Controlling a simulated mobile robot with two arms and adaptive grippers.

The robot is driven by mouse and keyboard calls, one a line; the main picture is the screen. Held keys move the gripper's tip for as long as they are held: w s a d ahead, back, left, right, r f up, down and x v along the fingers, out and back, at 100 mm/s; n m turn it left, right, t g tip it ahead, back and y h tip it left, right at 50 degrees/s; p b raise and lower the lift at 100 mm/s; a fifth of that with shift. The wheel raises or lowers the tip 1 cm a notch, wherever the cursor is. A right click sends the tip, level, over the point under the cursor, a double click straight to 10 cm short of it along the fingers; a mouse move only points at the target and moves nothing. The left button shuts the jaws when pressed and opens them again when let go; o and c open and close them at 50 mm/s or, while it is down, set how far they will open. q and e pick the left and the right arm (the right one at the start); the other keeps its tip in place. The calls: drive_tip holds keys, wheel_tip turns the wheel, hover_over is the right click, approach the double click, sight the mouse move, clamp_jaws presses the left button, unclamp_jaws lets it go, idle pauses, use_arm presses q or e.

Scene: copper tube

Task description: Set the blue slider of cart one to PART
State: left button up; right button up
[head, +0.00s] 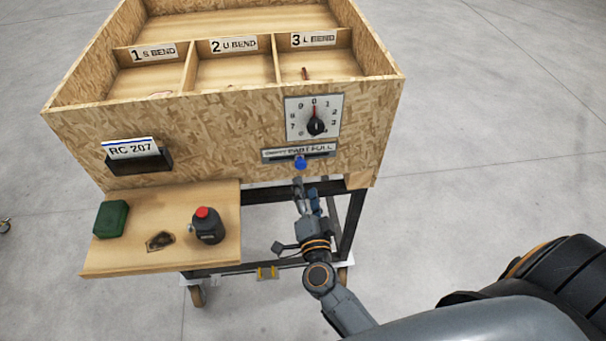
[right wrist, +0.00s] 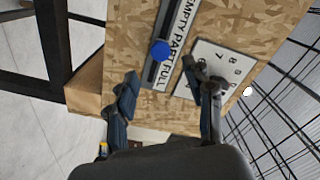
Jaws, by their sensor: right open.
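The blue slider knob (head: 300,161) sits in a dark horizontal slot on the front of the wooden cart box (head: 220,125). The label strip (head: 322,148) above it reads EMPTY, PART, FULL. The knob appears roughly beside the word PART; its exact alignment is hard to tell. My right gripper (head: 306,187) is open just below the knob. In the right wrist view the knob (right wrist: 160,50) shows ahead, between the lines of the two spread fingers (right wrist: 162,84), with no visible contact. My left gripper is not in view.
A dial (head: 316,126) with a red pointer sits above the slider. A card holder (head: 140,160) marked RC 207 is at left. The side shelf (head: 130,262) bears a green block (head: 111,218) and a dark bottle with a red cap (head: 207,227). Floor at right is clear.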

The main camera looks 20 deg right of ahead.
drive_tip(key=shift+v, duration=1.6)
drive_tip(key=s+a+f+n+g+y+b, duration=0.2)
drive_tip(key=s+f+n, duration=0.15)
drive_tip(key=f, duration=0.75)
drive_tip(key=s+a+f+n+g+y+b, duration=0.1)
drive_tip(key=s+a+f+n+g+y, duration=0.2)
drive_tip(key=f, duration=0.7)
drive_tip(key=s+f+n+g+y+b, duration=0.1)
drive_tip(key=s+f+n+y+b, duration=0.2)
drive_tip(key=f, duration=0.8)
drive_tip(key=s+d+f+n+g+h+b, duration=0.1)
drive_tip(key=s+d+f+n+g, duration=0.2)
drive_tip(key=s+f, duration=0.8)
drive_tip(key=s+d+f+n+g+h+b, duration=0.1)
drive_tip(key=s+d+f+n+g, duration=0.3)
drive_tip(key=s, duration=1.3)
wheel_tip(320, 180, down, 7)
drive_tip(key=d+g+h, duration=0.1)
drive_tip(key=g, duration=0.2)
drive_tip(key=shift+s+d, duration=0.3)
drive_tip(key=shift+d, duration=0.1)
drive_tip(key=shift+r, duration=0.1)
